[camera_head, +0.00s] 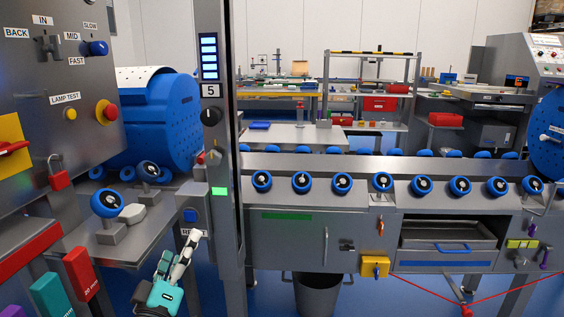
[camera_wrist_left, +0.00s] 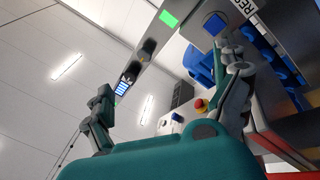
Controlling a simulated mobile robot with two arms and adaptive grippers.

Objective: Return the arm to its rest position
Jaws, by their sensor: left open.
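My left gripper (camera_head: 179,254) has a teal body and pale and dark fingers. It is low at the left in the head view, with its fingers pointing up toward a blue button (camera_head: 190,215) on a grey box. The fingers look apart from the button and hold nothing that I can see. In the left wrist view, the two dark fingers of the left gripper (camera_wrist_left: 170,78) stand wide apart with nothing between them. The blue button (camera_wrist_left: 215,24) shows beyond them near the top. My right gripper is not in view.
A grey post (camera_head: 211,130) with a lit blue display stands just behind the gripper. A control panel (camera_head: 62,125) and a shelf with blue knobs are at the left. A long grey bench (camera_head: 365,170) with blue rollers runs right. A grey bin (camera_head: 318,292) stands below it.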

